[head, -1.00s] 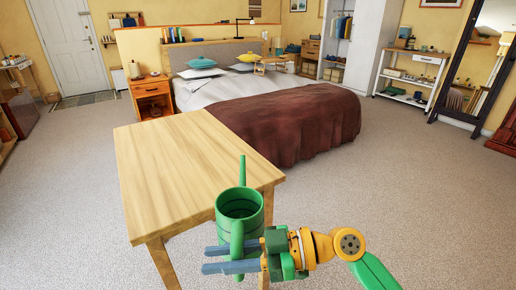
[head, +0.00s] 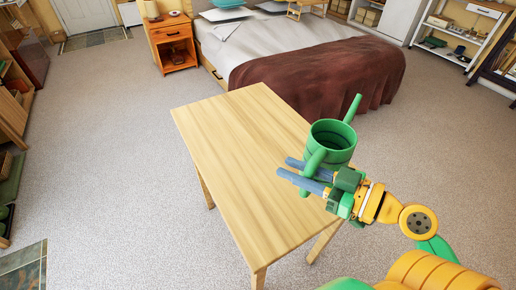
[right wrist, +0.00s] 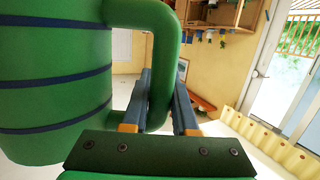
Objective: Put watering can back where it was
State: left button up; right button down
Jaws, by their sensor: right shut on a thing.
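The green watering can (head: 333,150) is held upright in my right gripper (head: 282,167), with its spout pointing up and away to the right. In the head view it overlaps the right edge of the wooden table (head: 235,150); its exact height above the top cannot be told. In the right wrist view the can (right wrist: 50,90) fills the left side, with dark bands around its body. Its handle (right wrist: 165,70) passes between the two fingers of the gripper (right wrist: 163,100). My left gripper is not in view.
The table top is bare. A bed with a brown blanket (head: 315,75) stands behind it, and an orange nightstand (head: 173,45) beside the bed. Shelves stand at the left edge and a white shelf unit (head: 455,30) at the back right. Carpet around the table is clear.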

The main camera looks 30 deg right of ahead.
jog(key=w+f+b, duration=0.2)
jog(key=w+f, duration=0.2)
jog(key=w+f+b, duration=0.3)
jog(key=w+f, duration=0.1)
jog(key=w+a+f+b, duration=0.1)
jog(key=w+f+b, duration=0.1)
jog(key=w+f, duration=0.2)
jog(key=shift+w+f, duration=0.25)
jog(key=shift+f, duration=0.1)
jog(key=shift+b, duration=0.3)
jog(key=c, duration=1.1)
grip_release()
jog(key=shift+f, duration=0.1)
jog(key=o, duration=0.4)
